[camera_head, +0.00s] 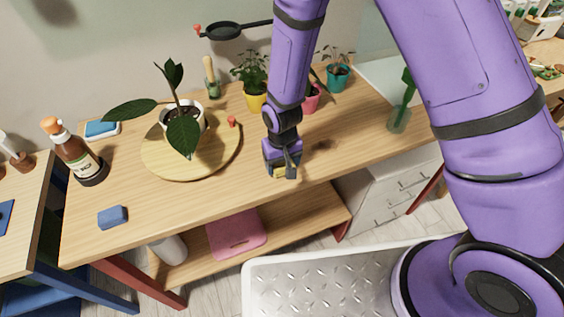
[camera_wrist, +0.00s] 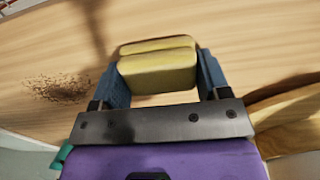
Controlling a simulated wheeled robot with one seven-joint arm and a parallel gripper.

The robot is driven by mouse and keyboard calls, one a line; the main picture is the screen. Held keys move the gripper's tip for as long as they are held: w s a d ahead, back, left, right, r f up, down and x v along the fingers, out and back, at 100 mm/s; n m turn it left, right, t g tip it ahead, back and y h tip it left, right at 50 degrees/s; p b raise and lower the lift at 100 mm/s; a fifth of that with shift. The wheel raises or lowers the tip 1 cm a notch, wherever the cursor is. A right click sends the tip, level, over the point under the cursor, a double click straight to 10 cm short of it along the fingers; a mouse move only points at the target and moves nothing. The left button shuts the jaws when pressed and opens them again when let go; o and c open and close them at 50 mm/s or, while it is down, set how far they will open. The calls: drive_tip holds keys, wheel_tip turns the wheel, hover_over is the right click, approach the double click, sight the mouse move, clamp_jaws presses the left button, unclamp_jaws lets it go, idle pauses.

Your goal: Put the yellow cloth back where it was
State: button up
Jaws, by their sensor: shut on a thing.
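The yellow cloth (camera_wrist: 157,70) is a small folded pad between the two blue fingers of my gripper (camera_wrist: 160,78) in the wrist view. My gripper is shut on it, one finger at each side. In the head view my gripper (camera_head: 283,172) is low at the front part of the wooden table (camera_head: 210,205), right of the round board. Only a small yellow bit of the cloth (camera_head: 282,172) shows there. I cannot tell whether the cloth touches the table top.
A round wooden board (camera_head: 160,165) holds a leafy plant in a white pot. A dark soil patch (camera_wrist: 58,88) lies near my gripper. A blue sponge (camera_head: 113,217) and a brown bottle (camera_head: 75,150) are at the left. Small pots and a green brush (camera_head: 402,110) stand behind and right.

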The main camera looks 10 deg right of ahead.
drive_tip(key=shift+f, duration=0.15)
drive_tip(key=o, duration=0.8)
drive_tip(key=shift+o, duration=0.2)
